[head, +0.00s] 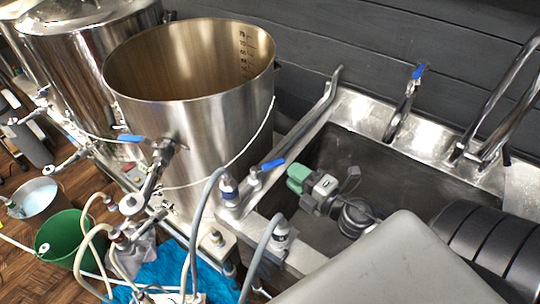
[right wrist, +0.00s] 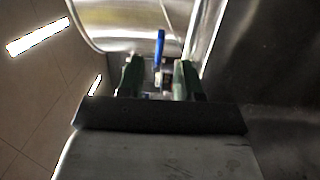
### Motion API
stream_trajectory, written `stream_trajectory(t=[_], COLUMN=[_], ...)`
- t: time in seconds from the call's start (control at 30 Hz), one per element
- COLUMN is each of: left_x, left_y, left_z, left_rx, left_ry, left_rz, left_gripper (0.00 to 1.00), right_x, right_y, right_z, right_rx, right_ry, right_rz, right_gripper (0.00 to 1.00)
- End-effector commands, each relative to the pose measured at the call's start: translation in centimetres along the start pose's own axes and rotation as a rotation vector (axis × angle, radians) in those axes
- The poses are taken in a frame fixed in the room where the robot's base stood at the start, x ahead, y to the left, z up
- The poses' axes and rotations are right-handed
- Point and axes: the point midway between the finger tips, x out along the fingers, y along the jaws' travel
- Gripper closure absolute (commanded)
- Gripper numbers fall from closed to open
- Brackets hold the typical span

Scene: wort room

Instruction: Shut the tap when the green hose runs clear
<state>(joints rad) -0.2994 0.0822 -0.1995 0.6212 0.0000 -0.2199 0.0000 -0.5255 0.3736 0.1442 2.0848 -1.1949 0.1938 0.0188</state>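My right gripper (head: 298,178) is over the sink with its green fingertips toward a blue-handled tap (head: 272,165) at the sink's left edge. In the right wrist view the fingers of my right gripper (right wrist: 158,72) are apart, with no object held. The blue lever (right wrist: 160,45) shows upright in the gap, beyond the fingertips; contact is not visible. Another blue-lever tap (head: 132,138) is on the big open steel kettle (head: 215,125). Grey and beige hoses (head: 201,215) run at the bottom; I cannot make out a green hose or its flow. My left gripper is out of view.
The steel sink (head: 430,165) has a faucet with a blue lever (head: 418,72) and bent pipes at its back. A green bucket (head: 62,232), a metal pail (head: 38,200) and a blue cloth (head: 165,265) lie at the lower left. A second steel vessel (head: 85,60) stands behind.

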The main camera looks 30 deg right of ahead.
Motion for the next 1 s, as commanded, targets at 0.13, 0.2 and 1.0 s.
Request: stream_trajectory(t=[0.13, 0.2, 1.0], left_x=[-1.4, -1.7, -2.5], left_y=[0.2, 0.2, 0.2], left_z=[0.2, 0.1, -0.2], left_rx=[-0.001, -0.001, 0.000], left_ry=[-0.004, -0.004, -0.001], left_rz=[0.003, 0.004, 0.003], left_gripper=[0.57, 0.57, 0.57], right_x=[3.0, 4.2, 8.2], right_y=[0.5, 0.4, 0.0], right_z=[0.1, 0.1, 0.0], right_rx=[-0.002, 0.000, 0.000], right_ry=[0.000, -0.002, -0.001], right_rz=[0.003, 0.003, 0.000], right_gripper=[0.65, 0.65, 0.83])
